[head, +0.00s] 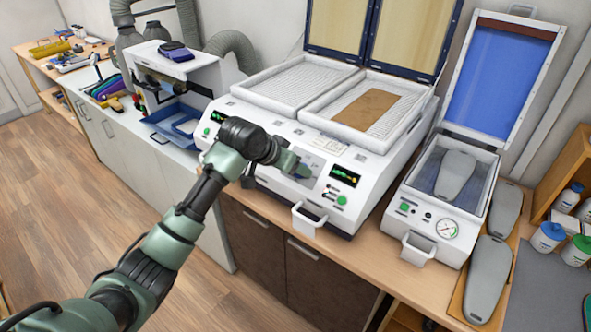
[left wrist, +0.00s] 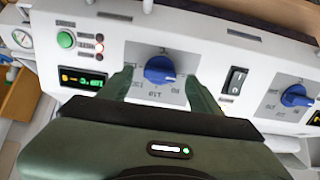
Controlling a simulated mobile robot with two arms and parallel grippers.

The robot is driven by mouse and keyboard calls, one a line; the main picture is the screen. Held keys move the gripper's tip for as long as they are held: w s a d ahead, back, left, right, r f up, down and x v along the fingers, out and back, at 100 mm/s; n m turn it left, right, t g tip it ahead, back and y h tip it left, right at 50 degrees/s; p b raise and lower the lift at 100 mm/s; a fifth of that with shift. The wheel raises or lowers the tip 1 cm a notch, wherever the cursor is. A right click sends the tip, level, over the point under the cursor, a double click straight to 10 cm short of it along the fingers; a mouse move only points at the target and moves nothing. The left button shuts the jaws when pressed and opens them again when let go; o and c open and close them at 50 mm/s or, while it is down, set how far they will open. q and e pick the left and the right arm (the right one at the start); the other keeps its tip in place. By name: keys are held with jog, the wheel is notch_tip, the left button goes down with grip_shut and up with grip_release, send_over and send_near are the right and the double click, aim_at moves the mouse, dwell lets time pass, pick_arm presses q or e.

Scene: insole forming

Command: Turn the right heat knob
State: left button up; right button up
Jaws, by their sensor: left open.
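The right heat knob (left wrist: 160,70) is a blue knob on a grey dial plate in the left wrist view. My left gripper (left wrist: 160,88) is open, with one green finger on each side of this knob. A gap shows between the knob and each finger. How deep the fingers reach along the knob is hard to tell. In the head view my left gripper (head: 294,166) is at the right part of the heater's front panel and hides the knob. A second blue knob (left wrist: 296,95) is at the right of the left wrist view, apart from the gripper.
A black rocker switch (left wrist: 235,81) sits between the knobs. A green button (left wrist: 66,39) and a display (left wrist: 82,80) are close by. The white heater (head: 377,190) has a front handle (head: 308,222). A press with a gauge (head: 446,229) stands to its right.

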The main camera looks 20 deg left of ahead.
pick_arm(q)
jog(key=b+v, duration=0.1)
jog(key=v, duration=0.4)
jog(key=shift+s+a+r, duration=0.1)
jog(key=shift+s+r, duration=0.15)
jog(key=shift+s, duration=0.05)
